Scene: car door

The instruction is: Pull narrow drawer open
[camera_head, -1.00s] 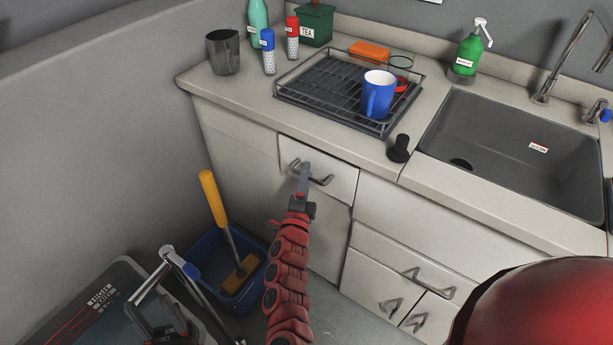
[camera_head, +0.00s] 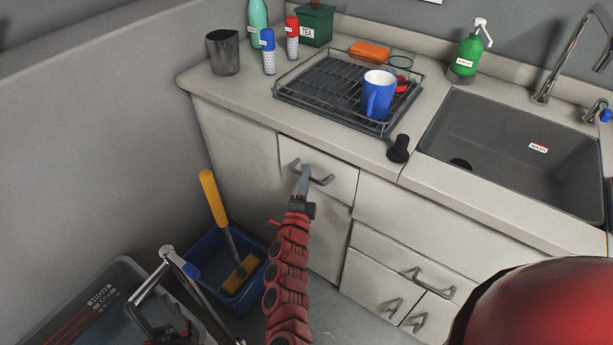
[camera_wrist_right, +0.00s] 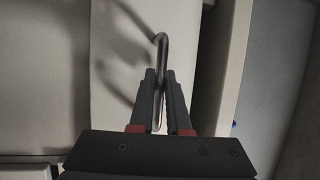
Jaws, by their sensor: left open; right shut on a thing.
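The narrow drawer (camera_head: 340,193) is the small white front under the counter, left of the wider drawer. In the head view it looks flush with the cabinet. Its grey bar handle (camera_head: 323,180) also shows in the right wrist view (camera_wrist_right: 162,50). My right gripper (camera_head: 304,175) is at the handle's left part, with its fingers (camera_wrist_right: 160,85) closed around the bar. The fingers hide part of the handle. My left gripper (camera_head: 160,322) is low at the left of the head view, away from the drawer, partly cut off by the frame edge.
A blue bucket (camera_head: 205,255) with a yellow-handled brush (camera_head: 213,197) stands on the floor left of my right arm. A wider drawer (camera_head: 385,270) and small doors lie to the right. A dish rack (camera_head: 318,83) with a blue mug (camera_head: 378,95) and a sink (camera_head: 515,140) are on the counter.

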